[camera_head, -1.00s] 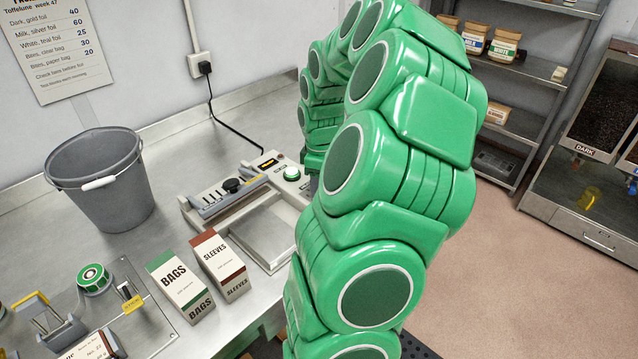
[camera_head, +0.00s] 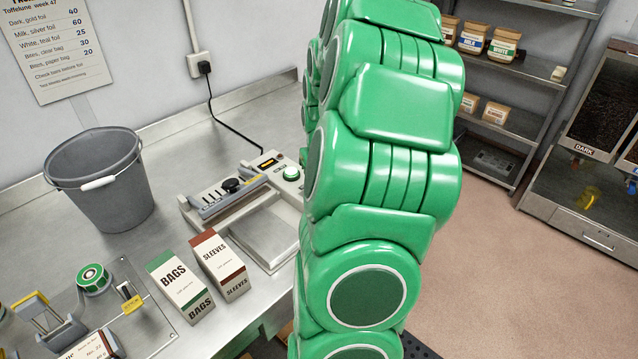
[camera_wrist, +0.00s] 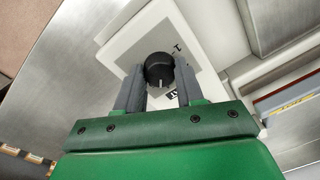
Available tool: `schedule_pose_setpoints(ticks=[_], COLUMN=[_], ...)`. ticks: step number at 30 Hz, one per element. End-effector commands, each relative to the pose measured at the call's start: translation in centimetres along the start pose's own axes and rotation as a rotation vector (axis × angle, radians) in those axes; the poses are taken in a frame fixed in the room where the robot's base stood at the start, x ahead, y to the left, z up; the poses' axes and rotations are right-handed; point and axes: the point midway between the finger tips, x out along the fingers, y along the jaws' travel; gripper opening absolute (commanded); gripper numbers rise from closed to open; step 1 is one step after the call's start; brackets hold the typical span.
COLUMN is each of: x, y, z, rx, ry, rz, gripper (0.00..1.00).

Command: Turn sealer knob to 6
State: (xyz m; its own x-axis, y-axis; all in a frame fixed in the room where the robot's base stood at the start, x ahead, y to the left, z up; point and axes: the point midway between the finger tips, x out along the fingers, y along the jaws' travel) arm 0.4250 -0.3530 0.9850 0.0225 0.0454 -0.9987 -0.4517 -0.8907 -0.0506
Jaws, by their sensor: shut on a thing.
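The sealer (camera_head: 255,205) stands on the steel bench in the head view, with a lever bar, a small lit display and a green button (camera_head: 291,174). Its dark round knob (camera_wrist: 160,70) shows in the wrist view on a pale panel, with a light pointer line on the side toward my gripper. My gripper (camera_wrist: 160,88) has its two grey fingers on either side of the knob and is shut on it. Most of the dial's numbers are hidden by the fingers; a "1" shows beside the knob. In the head view my arm hides the knob and gripper.
A grey bucket (camera_head: 100,180), a BAGS box (camera_head: 180,287) and a SLEEVES box (camera_head: 218,265) stand left of the sealer. A black cord (camera_head: 222,122) runs from the wall socket to the sealer. Shelves and a dispenser (camera_head: 590,150) stand at the right.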

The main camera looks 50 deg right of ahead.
Motion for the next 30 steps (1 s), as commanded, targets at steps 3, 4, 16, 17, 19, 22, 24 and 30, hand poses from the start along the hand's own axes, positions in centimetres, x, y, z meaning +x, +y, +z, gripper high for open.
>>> schedule_pose_setpoints(ticks=[3,4,16,17,19,22,24,30], x=[-0.03,-0.04,-0.04,-0.04,-0.03,-0.02,-0.01,0.01], y=[0.03,0.03,-0.01,-0.01,-0.02,-0.07,-0.07,-0.09], z=[-0.03,-0.03,0.06,0.08,0.09,0.1,0.11,0.12], rx=[0.112,0.139,0.518,0.545,0.608,0.69,0.74,0.86], ry=[0.008,0.009,0.027,0.029,0.031,0.035,0.038,0.044], rz=[0.0,0.001,0.0,0.001,0.0,0.0,0.001,-0.001], gripper=[0.07,0.07,0.07,0.07,0.07,0.07,0.07,0.07])
